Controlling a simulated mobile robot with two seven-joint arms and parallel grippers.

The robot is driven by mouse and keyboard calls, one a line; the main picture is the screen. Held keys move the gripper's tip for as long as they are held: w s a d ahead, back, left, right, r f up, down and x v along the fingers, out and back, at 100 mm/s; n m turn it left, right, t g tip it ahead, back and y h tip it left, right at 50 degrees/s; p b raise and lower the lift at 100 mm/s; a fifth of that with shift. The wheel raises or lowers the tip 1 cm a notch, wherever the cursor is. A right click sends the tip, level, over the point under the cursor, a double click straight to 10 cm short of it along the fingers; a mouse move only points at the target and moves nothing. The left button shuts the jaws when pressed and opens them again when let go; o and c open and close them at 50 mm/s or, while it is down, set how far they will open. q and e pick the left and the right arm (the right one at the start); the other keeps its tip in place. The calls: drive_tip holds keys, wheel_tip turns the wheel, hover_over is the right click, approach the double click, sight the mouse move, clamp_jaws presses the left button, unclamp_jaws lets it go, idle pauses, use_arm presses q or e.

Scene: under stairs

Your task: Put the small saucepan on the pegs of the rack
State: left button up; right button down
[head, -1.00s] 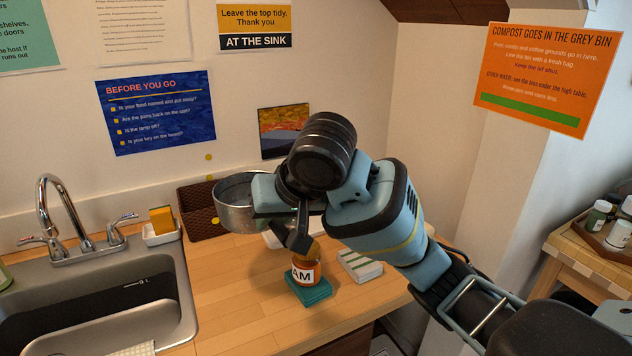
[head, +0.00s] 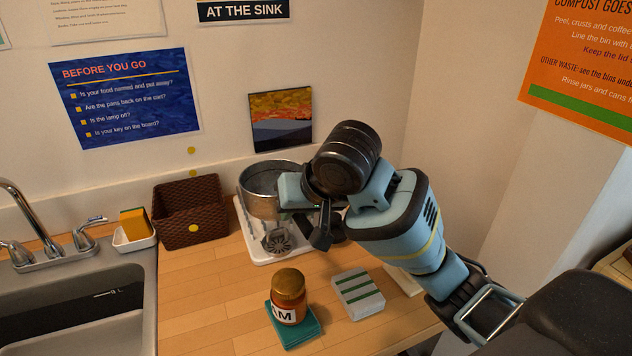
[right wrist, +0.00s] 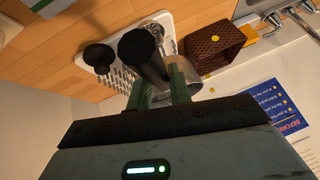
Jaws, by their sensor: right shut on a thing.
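The small saucepan (head: 258,203) is a grey metal pot with a dark handle. My right gripper (head: 318,208) is shut on it at the handle side and holds it above the white rack (head: 256,258) at the back of the counter. In the right wrist view the pot (right wrist: 190,72) lies beyond the fingers (right wrist: 160,92), and the dark handle (right wrist: 145,55) rises between them. The slotted rack (right wrist: 122,78) shows beneath. The pot and gripper hide part of the rack, and I cannot tell whether the pot touches a peg. My left gripper is not in view.
A metal utensil (head: 278,240) and a dark object (head: 337,228) are at the rack. A brown basket (head: 188,212) stands to its left. A jar (head: 288,293) on a teal coaster and a striped box (head: 358,294) stand in front. The sink (head: 150,310) is at left.

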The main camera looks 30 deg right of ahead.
drive_tip(key=shift+w+d+f, duration=0.15)
drive_tip(key=shift+d+f, duration=0.05)
drive_tip(key=shift+f, duration=0.25)
drive_tip(key=shift+w+d+f, duration=0.1)
drive_tip(key=shift+d+f, duration=0.05)
drive_tip(key=shift+f, duration=0.25)
drive_tip(key=shift+w+d+f, duration=0.8)
drive_tip(key=shift+w+d, duration=0.85)
drive_tip(key=shift+d, duration=0.4)
drive_tip(key=shift+w+d+f, duration=0.8)
drive_tip(key=shift+w+d, duration=0.9)
drive_tip(key=shift+d, duration=0.35)
drive_tip(key=shift+w+d+f, duration=0.8)
drive_tip(key=shift+w+d, duration=0.85)
drive_tip(key=shift+d, duration=0.4)
drive_tip(key=c, duration=1.3)
unclamp_jaws()
drive_tip(key=shift+f, duration=0.1)
drive_tip(key=v, duration=1.2)
drive_tip(key=shift+a, duration=0.1)
drive_tip(key=shift+s+f, duration=0.1)
